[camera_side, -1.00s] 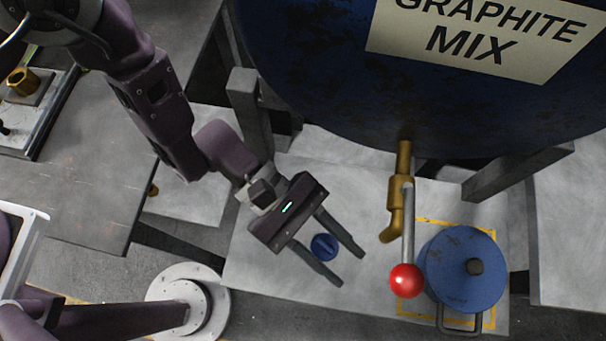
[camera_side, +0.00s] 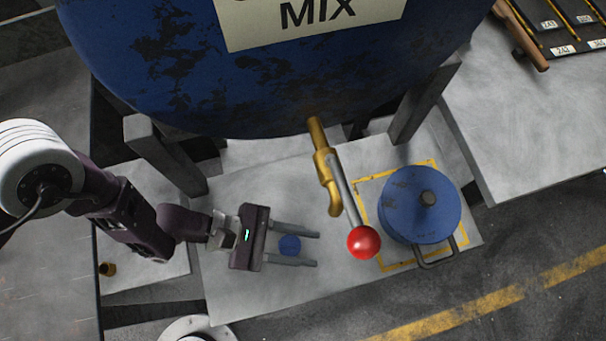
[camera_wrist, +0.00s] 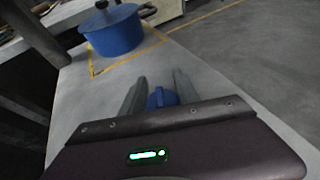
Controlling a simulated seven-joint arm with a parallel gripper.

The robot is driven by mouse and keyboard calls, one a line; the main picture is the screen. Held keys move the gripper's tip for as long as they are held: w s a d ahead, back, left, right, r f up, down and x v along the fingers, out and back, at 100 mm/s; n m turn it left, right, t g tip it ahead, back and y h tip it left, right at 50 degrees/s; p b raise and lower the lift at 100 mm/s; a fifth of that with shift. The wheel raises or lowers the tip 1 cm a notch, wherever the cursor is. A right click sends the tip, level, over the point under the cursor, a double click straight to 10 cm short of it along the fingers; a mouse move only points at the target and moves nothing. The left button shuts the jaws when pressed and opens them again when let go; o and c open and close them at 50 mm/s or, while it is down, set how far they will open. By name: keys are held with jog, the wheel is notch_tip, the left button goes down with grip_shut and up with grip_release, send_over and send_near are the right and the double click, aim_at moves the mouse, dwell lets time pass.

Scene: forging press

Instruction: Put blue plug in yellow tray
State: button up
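The blue plug (camera_side: 289,245) is a small round blue piece on the grey metal table under the tank. My gripper (camera_side: 316,249) is open, with one finger on each side of the plug. In the side view, gaps show between the plug and both fingers. In the wrist view, the plug (camera_wrist: 162,97) sits between the fingers (camera_wrist: 160,84), partly hidden by the gripper body. I cannot tell how high the fingers are above the table. No yellow tray shows in either view.
A blue lidded pot (camera_side: 420,205) stands inside a yellow-outlined square on the table's right. A brass tap (camera_side: 325,170) with a red-knobbed lever (camera_side: 364,242) hangs between gripper and pot. The large blue tank (camera_side: 180,70) and its legs stand behind. A yellow line crosses the floor.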

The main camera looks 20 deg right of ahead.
jog(key=o, duration=0.4)
jog(key=shift+o, duration=0.2)
jog(key=shift+w+a+r, duration=0.1)
jog(key=shift+a+r, duration=0.05)
jog(key=shift+r, duration=0.1)
jog(key=v, duration=1)
jog(key=shift+w+a, duration=0.2)
jog(key=shift+a, duration=0.05)
jog(key=shift+o, duration=0.5)
jog(key=shift+w+a+r, duration=0.1)
jog(key=shift+a+r, duration=0.15)
jog(key=shift+a, duration=0.25)
